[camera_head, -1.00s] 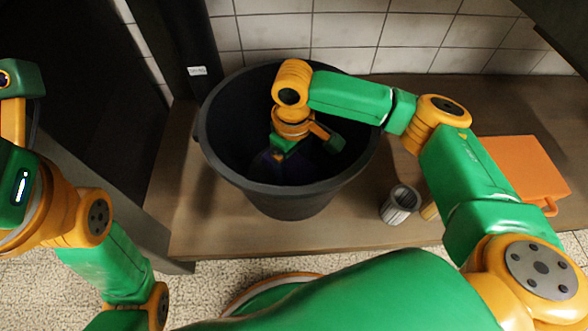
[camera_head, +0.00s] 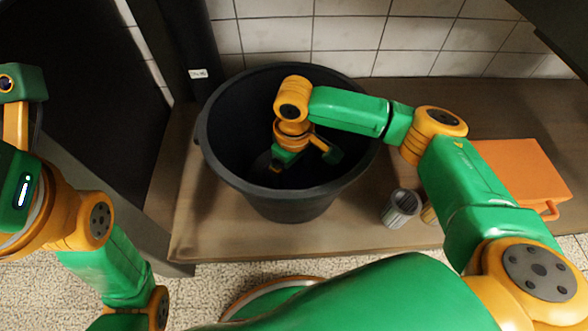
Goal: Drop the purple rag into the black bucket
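The black bucket (camera_head: 240,176) stands upright on the brown platform at centre left. My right gripper (camera_head: 302,166) points down inside the bucket, below its rim. Its two fingers look spread apart, with nothing clearly seen between them. I cannot make out the purple rag in the present view; the bucket's floor is dark and partly hidden by my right gripper and the near wall. My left arm is at the left edge, and its gripper is out of the picture.
A grey ribbed metal cup (camera_head: 401,208) stands right of the bucket, close to my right arm. An orange box (camera_head: 522,172) with a handle sits farther right. A tiled wall (camera_head: 340,40) is behind, and a dark post (camera_head: 180,45) rises behind the bucket at left.

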